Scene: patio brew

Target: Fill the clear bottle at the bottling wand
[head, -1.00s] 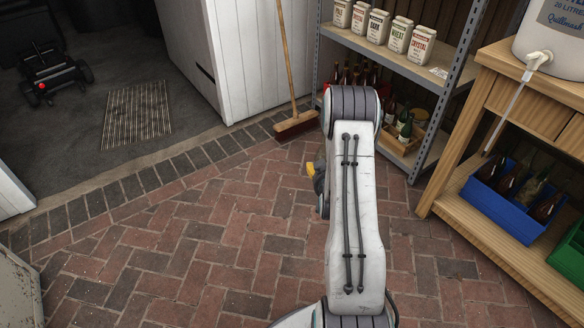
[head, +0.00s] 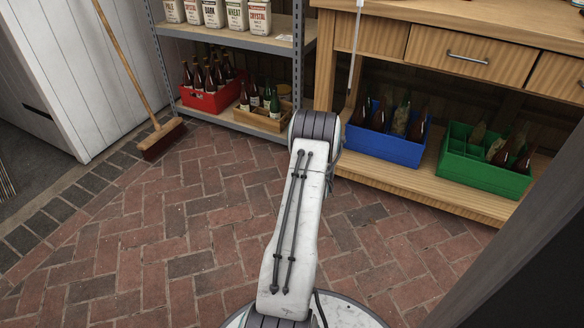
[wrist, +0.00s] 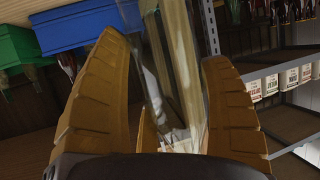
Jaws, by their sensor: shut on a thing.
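In the wrist view my gripper (wrist: 165,100) is shut on the clear bottle (wrist: 178,70), a see-through glass body between the two ribbed yellow-brown fingers. I cannot tell how full it is or how it is tilted. In the head view the gripper and bottle are hidden behind my arm. The bottling wand (head: 355,45), a thin pale tube, hangs in front of the wooden bench (head: 395,32) at the top of the head view. Its tap and vessel are out of frame. The wand is not clear in the wrist view, and its distance from the bottle cannot be told.
A blue crate (head: 385,150) and a green crate (head: 490,175) of bottles stand on the bench's lower shelf. A metal rack holds a red crate (head: 212,102), a wooden box (head: 262,120) and malt packs. A broom (head: 160,135) leans left. A dark post edges the right. Brick floor is clear.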

